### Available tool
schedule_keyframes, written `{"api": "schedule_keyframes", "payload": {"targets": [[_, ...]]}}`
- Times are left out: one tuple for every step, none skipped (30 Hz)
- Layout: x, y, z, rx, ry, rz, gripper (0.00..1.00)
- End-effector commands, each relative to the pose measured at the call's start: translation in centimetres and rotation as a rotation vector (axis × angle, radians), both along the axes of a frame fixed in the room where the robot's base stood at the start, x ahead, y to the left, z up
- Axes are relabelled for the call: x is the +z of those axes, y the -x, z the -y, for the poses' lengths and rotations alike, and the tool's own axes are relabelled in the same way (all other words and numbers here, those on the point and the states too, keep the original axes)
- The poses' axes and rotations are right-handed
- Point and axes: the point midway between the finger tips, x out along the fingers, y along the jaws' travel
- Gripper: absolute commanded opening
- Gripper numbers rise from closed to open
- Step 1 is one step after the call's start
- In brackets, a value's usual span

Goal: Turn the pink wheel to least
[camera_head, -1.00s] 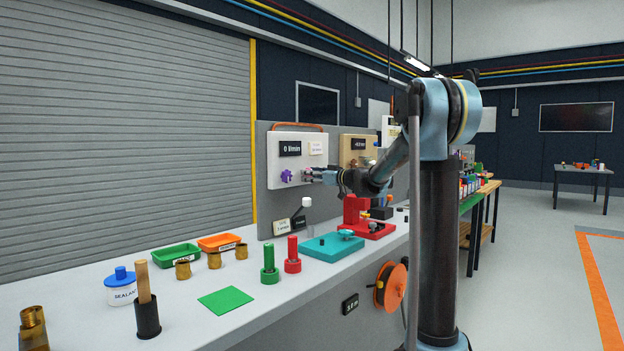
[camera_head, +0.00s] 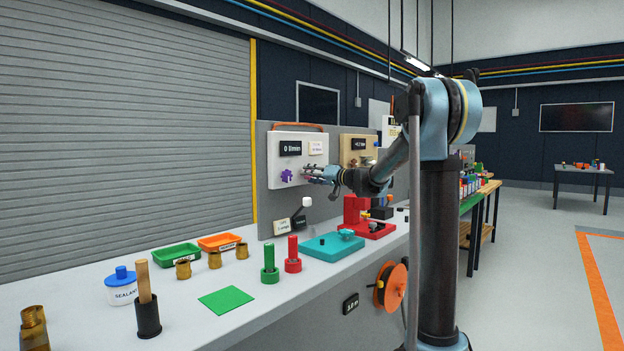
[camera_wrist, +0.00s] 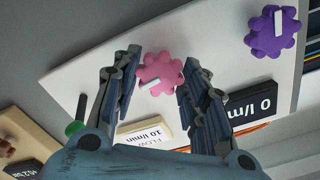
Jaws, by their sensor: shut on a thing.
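The pink wheel (camera_wrist: 160,72) is a lobed knob with a white mark, on the front of a white panel (camera_wrist: 222,72). My gripper (camera_wrist: 161,60) is shut on the pink wheel, with one finger on each side of it in the wrist view. In the head view my gripper (camera_head: 312,174) is at the panel and hides most of the wheel. The dark display (camera_head: 290,148) on the panel reads 0 l/min. A label (camera_wrist: 150,134) in the wrist view reads FLOW, 10 l/min.
A purple wheel (camera_wrist: 271,32) sits beside the pink one on the same panel; it also shows in the head view (camera_head: 287,176). A beige panel (camera_head: 357,150) stands to the right. A white-knobbed lever (camera_head: 306,202) is below. The bench holds several fittings and trays.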

Motion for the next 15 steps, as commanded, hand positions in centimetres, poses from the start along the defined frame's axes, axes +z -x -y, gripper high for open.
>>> {"api": "schedule_keyframes", "payload": {"targets": [[0.08,-0.29,0.25,-0.007,-0.028,-0.034,0.16],[0.08,-0.3,0.26,-0.008,-0.045,-0.057,0.16],[0.07,-0.31,0.26,-0.008,-0.069,-0.087,0.16],[0.08,-0.31,0.27,-0.009,-0.086,-0.109,0.16],[0.08,-0.32,0.27,-0.009,-0.104,-0.132,0.16],[0.08,-0.33,0.28,-0.009,-0.127,-0.162,0.16],[0.07,-0.33,0.29,-0.009,-0.145,-0.184,0.16],[0.07,-0.33,0.3,-0.009,-0.162,-0.206,0.16],[0.06,-0.34,0.3,-0.009,-0.186,-0.236,0.16],[0.06,-0.35,0.31,-0.009,-0.204,-0.258,0.16],[0.06,-0.35,0.32,-0.009,-0.221,-0.281,0.16],[0.05,-0.36,0.33,-0.009,-0.244,-0.311,0.16],[0.05,-0.37,0.33,-0.01,-0.262,-0.333,0.16],[0.04,-0.36,0.33,-0.01,-0.28,-0.355,0.16],[0.03,-0.36,0.34,-0.01,-0.303,-0.385,0.16]]}}
